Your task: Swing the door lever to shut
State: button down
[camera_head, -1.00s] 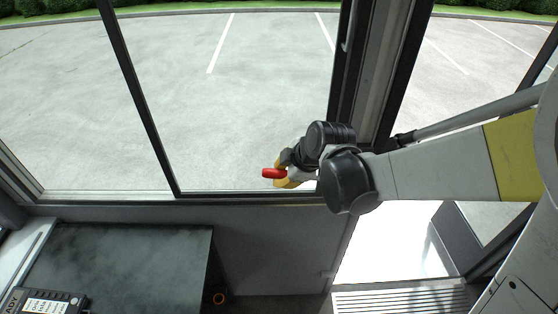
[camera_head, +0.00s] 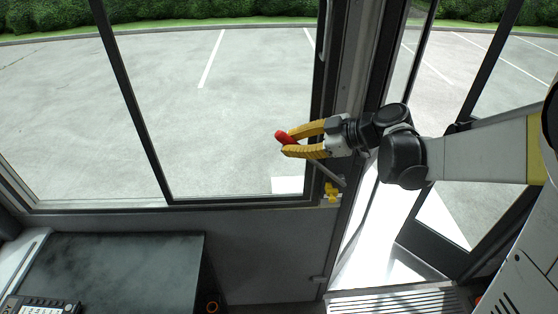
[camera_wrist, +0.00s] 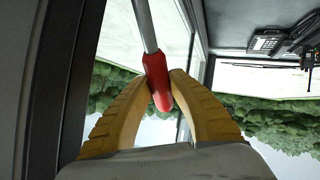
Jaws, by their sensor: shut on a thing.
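The door lever is a grey rod (camera_head: 327,173) with a red grip (camera_head: 282,136) at its upper left end. Its lower end meets a yellow bracket (camera_head: 332,190) on the wall beside the doorway. My gripper (camera_head: 288,144) comes from the right, and its yellow fingers are shut on the red grip. In the wrist view, the red grip (camera_wrist: 158,82) sits between both fingertips, with the rod running up from it. The bracket is out of the wrist view. The bus door (camera_head: 436,245) stands at the right, with a bright gap beside it.
A dark counter (camera_head: 110,265) with a keypad box (camera_head: 40,304) is at lower left. A ribbed step (camera_head: 395,302) lies at the doorway's foot. The space left of the grip, before the window, is clear.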

jog(key=d+r+y, duration=0.1)
jog(key=d, duration=0.1)
jog(key=d+r+m+y+b, duration=0.1)
jog(key=d, duration=0.1)
jog(key=d+r+t+y+b, duration=0.1)
jog(key=d, duration=0.1)
jog(key=shift+d+r, duration=0.15)
jog(key=shift+r, duration=0.25)
jog(key=d+r+m+t+y+b, duration=0.2)
jog(key=d+y+b, duration=0.2)
jog(key=d, duration=0.5)
jog(key=shift+s+d+r+m+b, duration=0.25)
jog(key=shift+d+m+b, duration=0.15)
jog(key=shift+b, duration=0.45)
jog(key=c, duration=1.2)
grip_release()
jog(key=shift+w, duration=0.1)
jog(key=v, duration=1.2)
jog(key=shift+f, duration=0.25)
